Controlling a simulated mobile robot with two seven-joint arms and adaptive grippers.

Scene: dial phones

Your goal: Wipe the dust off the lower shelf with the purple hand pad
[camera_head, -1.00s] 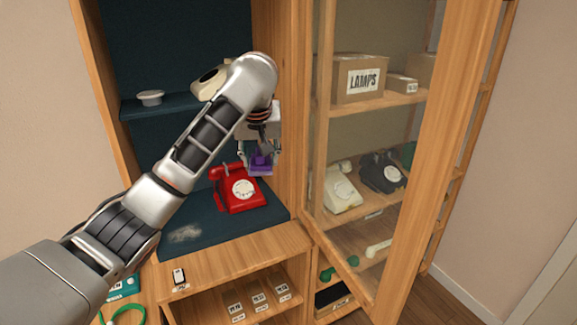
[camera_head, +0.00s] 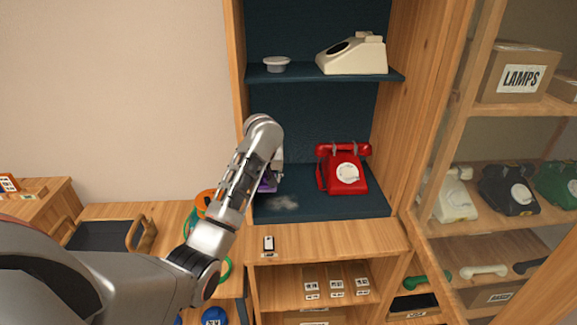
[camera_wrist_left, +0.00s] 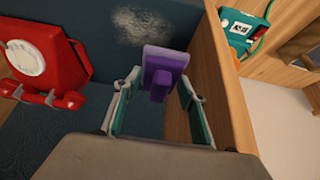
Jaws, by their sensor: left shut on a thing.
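The lower shelf (camera_head: 320,206) is dark blue, with a pale dust patch (camera_head: 285,202) near its front left. My left gripper (camera_wrist_left: 155,100) is shut on the purple hand pad (camera_wrist_left: 165,62). In the head view the pad (camera_head: 268,182) shows only partly behind my arm, at the left end of the lower shelf, beside the dust. In the wrist view the dust (camera_wrist_left: 145,27) lies just beyond the pad. I cannot tell whether the pad touches the shelf. My right gripper is out of view.
A red dial phone (camera_head: 343,170) stands on the lower shelf, right of the dust. The upper shelf (camera_head: 300,73) holds a cream phone (camera_head: 352,55) and a small grey dish (camera_head: 276,64). The cabinet's left side panel (camera_wrist_left: 222,80) is close to the gripper.

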